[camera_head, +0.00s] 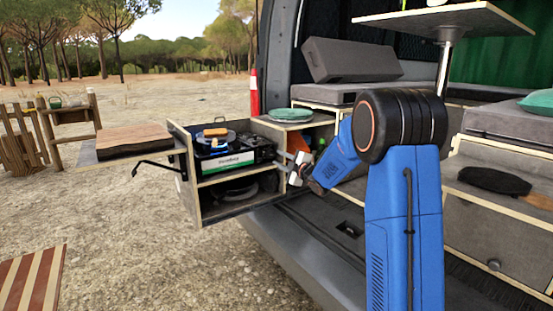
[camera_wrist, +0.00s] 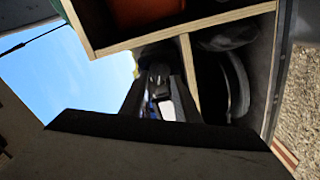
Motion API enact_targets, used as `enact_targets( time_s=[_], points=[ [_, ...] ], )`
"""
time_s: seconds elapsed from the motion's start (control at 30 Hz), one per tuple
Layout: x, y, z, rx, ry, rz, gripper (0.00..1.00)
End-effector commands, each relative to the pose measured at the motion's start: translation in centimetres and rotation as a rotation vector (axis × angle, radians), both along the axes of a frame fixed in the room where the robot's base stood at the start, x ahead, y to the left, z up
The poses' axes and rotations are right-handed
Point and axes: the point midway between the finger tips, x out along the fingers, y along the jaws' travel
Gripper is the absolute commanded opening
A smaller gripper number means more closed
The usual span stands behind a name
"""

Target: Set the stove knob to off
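The stove (camera_head: 232,150) is a dark camping cooker with a green and white label on its front. It sits in the upper compartment of the pull-out kitchen box at the van's rear. The knob is too small or hidden to make out in either view. My gripper (camera_head: 296,170) is just right of the box, apart from the stove's front. In the wrist view my gripper (camera_wrist: 160,100) shows two dark fingers spread with a gap between them, and I see nothing clearly held. It looks open. Parts of that view are very dark.
A pan with an orange item (camera_head: 215,133) stands on the stove. The box's wooden frame (camera_head: 234,176) has a lower compartment with a dark round item (camera_head: 238,190). A side shelf holds a wooden board (camera_head: 132,138). A green round item (camera_head: 291,114) lies behind.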

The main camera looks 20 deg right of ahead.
Motion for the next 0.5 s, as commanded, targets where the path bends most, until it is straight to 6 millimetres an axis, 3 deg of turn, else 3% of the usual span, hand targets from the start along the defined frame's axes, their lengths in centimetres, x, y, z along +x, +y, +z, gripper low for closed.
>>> enact_targets(
  time_s=[0.2,0.5],
  points=[
    [2.4,0.7,0.0,0.000,0.000,0.001,0.29],
    [3.2,0.9,0.0,0.001,0.001,0.000,0.29]
  ],
)
